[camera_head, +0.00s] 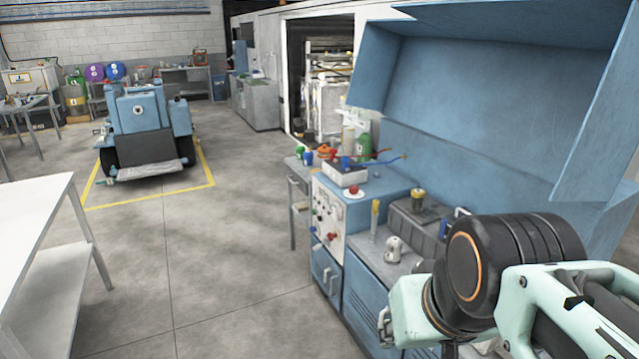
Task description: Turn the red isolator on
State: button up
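Several small red parts show around the blue machine cabinet, and I cannot tell for certain which is the red isolator. A red knob (353,189) sits on a pale round base on the cabinet's top. A red control (332,236) is low on the pale front panel (327,211), among several other knobs and gauges. Their on or off positions are too small to read. My mint and black arm reaches in from the lower right, in front of the machine. My gripper does not show.
The machine's large blue hood (490,110) is raised at the upper right. A battery-like grey box (418,222) sits in the open bay. A white table (35,225) stands at the left. Bare concrete floor (225,260) lies between. A blue vehicle (140,115) is parked farther back.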

aim_at(353, 190)
jog(key=i+j+z, duration=0.2)
jog(key=i+j+u, duration=0.15)
jog(key=i, duration=0.45)
jog(key=i+j, duration=0.1)
jog(key=i, duration=0.45)
jog(key=i+j, duration=0.1)
jog(key=i, duration=0.5)
